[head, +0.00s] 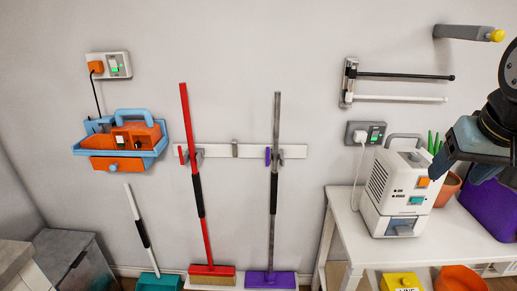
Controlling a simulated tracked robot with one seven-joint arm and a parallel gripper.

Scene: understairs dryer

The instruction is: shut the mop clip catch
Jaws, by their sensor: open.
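A mop with a purple head (270,280) and a grey pole (276,120) stands upright against the wall. A grey clip (281,158) on the white wall rail (295,151) is at its pole. A small purple catch (267,156) stands upright just left of the pole; it looks swung out to the side rather than across the pole, but it is small. My gripper (440,168) is at the right edge, above the white table and far right of the clip. It is open, with nothing visible in it; its fingers are partly hidden.
A red broom (187,120) hangs left of the mop. A blue caddy (150,158), sockets (358,132) and a swing-arm rack (349,82) are on the wall. A white appliance (395,185) stands on the white table (342,215). Wall between mop and table is clear.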

